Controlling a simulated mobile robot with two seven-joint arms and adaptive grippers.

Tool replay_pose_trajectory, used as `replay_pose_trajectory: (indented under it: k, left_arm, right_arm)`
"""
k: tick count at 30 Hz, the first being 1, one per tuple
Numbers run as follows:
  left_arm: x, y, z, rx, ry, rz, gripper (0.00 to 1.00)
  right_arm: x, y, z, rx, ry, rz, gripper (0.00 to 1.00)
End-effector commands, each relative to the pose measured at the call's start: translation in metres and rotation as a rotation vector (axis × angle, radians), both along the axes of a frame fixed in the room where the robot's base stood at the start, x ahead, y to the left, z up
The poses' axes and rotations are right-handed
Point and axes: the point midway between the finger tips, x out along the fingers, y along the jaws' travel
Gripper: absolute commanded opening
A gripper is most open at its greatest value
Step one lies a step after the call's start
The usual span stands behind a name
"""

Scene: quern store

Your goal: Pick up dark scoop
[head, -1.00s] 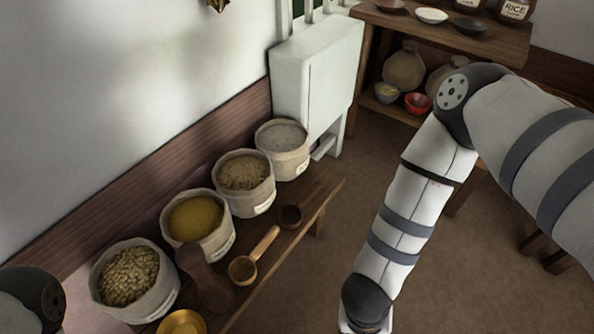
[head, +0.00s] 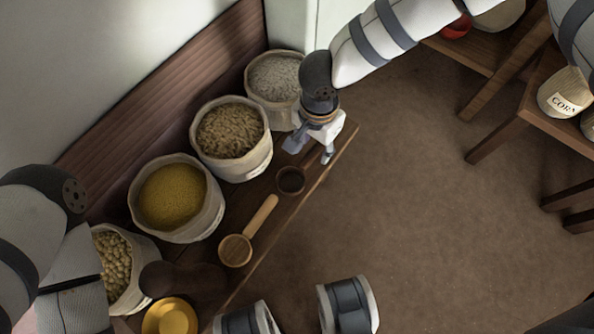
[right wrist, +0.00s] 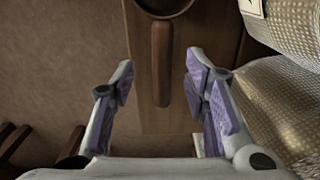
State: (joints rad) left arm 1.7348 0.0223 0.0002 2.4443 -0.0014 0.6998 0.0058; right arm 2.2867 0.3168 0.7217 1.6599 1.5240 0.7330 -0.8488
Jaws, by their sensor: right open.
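The dark scoop (head: 290,181) lies on the low wooden bench, its round bowl toward the front left. In the head view its handle is hidden under my right gripper (head: 310,151). In the right wrist view the dark scoop's handle (right wrist: 161,62) points down between the fingers of my right gripper (right wrist: 160,75), with the bowl at the top edge. The gripper is open, its fingers apart on either side of the handle's line and touching nothing that I can see. My left arm shows at the left, but its gripper is out of view.
Sacks of grain (head: 228,135), yellow meal (head: 172,195) and pale grain (head: 275,80) stand behind the scoop. A lighter wooden scoop (head: 238,249), a dark brown object (head: 182,279) and a yellow bowl (head: 170,318) lie nearby. The floor (head: 400,210) right of the bench (head: 240,276) is open.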

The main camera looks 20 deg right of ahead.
Motion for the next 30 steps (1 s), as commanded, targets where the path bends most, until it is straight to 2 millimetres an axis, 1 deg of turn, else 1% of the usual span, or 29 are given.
replay_pose_trajectory:
  k: [1,3,6,11,12,17,18,27,30]
  left_arm:
    - [-0.002,0.0,-0.005,-0.001,0.008,-0.001,1.0]
    - [-0.003,-0.001,-0.01,-0.001,0.015,-0.001,1.0]
    - [-0.004,-0.001,-0.013,-0.002,0.02,-0.001,1.0]
    - [-0.004,-0.001,-0.011,-0.002,0.018,-0.001,1.0]
    - [-0.004,-0.001,-0.011,-0.002,0.018,-0.001,1.0]
    - [-0.004,-0.001,-0.011,-0.002,0.018,-0.001,1.0]
    - [-0.004,-0.001,-0.011,-0.002,0.018,-0.001,1.0]
    - [-0.004,-0.001,-0.011,-0.002,0.018,-0.001,1.0]
    - [-0.003,-0.001,-0.009,-0.001,0.015,-0.001,1.0]
  right_arm:
    - [-0.001,0.001,-0.013,-0.001,0.006,0.001,0.42]
    - [-0.001,0.003,-0.028,0.0,0.005,0.002,0.42]
    - [0.0,0.002,-0.041,-0.002,0.003,0.0,0.42]
    - [0.001,0.002,-0.039,-0.001,0.0,0.0,0.42]
    - [0.001,0.002,-0.039,-0.001,0.0,0.0,0.39]
    - [0.0,0.002,-0.039,-0.001,0.0,0.0,0.03]
    - [0.0,0.002,-0.039,-0.001,0.0,0.0,0.0]
    - [0.0,0.002,-0.038,-0.001,-0.001,0.0,0.0]
    - [0.001,0.002,-0.032,0.0,-0.001,0.0,0.0]
